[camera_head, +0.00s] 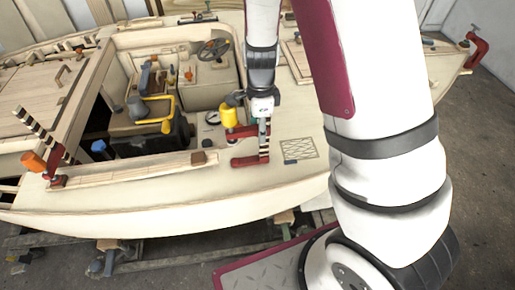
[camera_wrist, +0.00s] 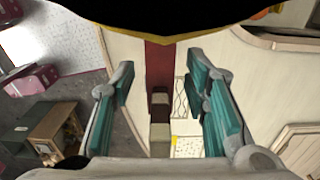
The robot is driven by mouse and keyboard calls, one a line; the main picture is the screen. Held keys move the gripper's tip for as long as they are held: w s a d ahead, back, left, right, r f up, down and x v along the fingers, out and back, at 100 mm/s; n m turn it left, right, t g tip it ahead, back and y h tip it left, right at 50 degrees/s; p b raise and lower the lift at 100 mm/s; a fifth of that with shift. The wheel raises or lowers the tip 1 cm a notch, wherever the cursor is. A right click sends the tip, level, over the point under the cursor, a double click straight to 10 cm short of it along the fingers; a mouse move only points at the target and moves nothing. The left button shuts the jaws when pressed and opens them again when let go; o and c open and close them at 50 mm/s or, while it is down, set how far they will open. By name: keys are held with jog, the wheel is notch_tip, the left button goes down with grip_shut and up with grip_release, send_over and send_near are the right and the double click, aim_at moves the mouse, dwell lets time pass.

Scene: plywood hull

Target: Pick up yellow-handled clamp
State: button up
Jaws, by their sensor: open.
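The clamp (camera_head: 264,152) stands at the edge of the pale deck, with red jaws, a dark-and-light banded bar and a yellow handle (camera_head: 229,116) on its left. My gripper (camera_head: 262,122) is right above the clamp, pointing down, its tips at the upper part of the bar. In the wrist view my gripper (camera_wrist: 163,112) is open, with teal finger pads on both sides of the clamp's red arm and banded bar (camera_wrist: 160,122). Gaps show between the pads and the bar. A dark shape with a yellow edge fills the top of that view.
An orange-handled clamp (camera_head: 33,162) stands at the left by a plank (camera_head: 130,172). Another red clamp (camera_head: 477,50) is at the far right. A grid-marked patch (camera_head: 299,150) lies right of the clamp on bare deck.

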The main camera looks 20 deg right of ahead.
grip_shut()
jog(key=shift+r, duration=0.2)
jog(key=shift+r, duration=1.65)
jog(key=s+a+r+p, duration=0.1)
jog(key=s+p, duration=0.3)
jog(key=s, duration=1.2)
jog(key=shift+a+r, duration=0.2)
jog(key=shift+a, duration=0.55)
jog(key=shift+w, duration=0.15)
